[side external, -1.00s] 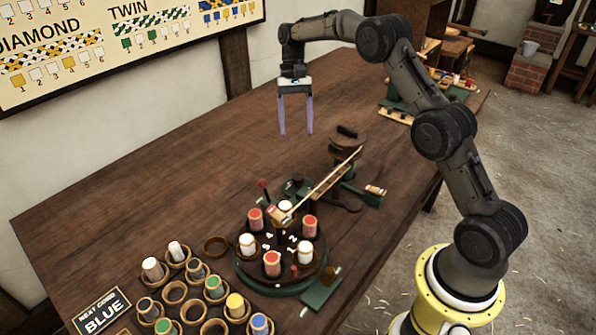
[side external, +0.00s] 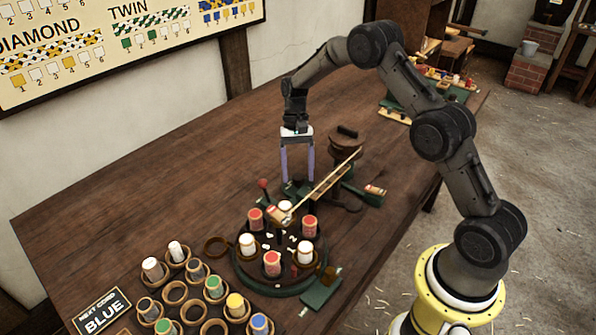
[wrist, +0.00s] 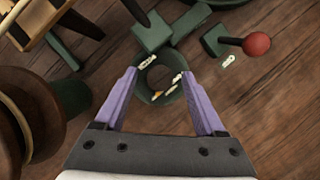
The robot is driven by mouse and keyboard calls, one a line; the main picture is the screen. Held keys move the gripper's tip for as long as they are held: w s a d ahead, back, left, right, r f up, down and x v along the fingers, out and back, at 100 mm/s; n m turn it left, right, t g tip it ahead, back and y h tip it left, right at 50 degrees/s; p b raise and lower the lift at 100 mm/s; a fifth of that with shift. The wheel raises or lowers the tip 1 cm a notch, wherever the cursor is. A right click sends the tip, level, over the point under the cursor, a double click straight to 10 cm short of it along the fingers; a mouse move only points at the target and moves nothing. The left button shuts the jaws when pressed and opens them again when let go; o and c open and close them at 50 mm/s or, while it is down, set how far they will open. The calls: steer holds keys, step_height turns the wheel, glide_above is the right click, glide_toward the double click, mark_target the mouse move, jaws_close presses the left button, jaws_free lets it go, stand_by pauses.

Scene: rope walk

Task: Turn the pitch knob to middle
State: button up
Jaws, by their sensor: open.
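In the side view the green fitting (side external: 290,189) sits on the table behind the bobbin carousel, partly covered by my fingers. My gripper (side external: 298,180) is open with purple fingers pointing down, and it also shows in the wrist view (wrist: 159,72). The fingers are on either side of the fitting; I cannot tell whether they touch it.
A red-ball lever (side external: 263,184) stands just left of the fitting, also in the wrist view (wrist: 257,44). A wooden bar (side external: 325,185) slants close by on the right. A dark reel (side external: 346,146) stands behind. The table's left part is clear.

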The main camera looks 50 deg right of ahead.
jaws_close()
steer(key=shift+n, duration=0.3)
steer(key=n+h, duration=0.1)
steer(key=n, duration=0.2)
steer(key=shift+w+a+g, duration=0.1)
steer(key=shift+g, duration=0.3)
steer(key=n+h, duration=0.2)
steer(key=n, duration=0.3)
steer(key=shift+a, duration=0.1)
stand_by(0.3)
jaws_free()
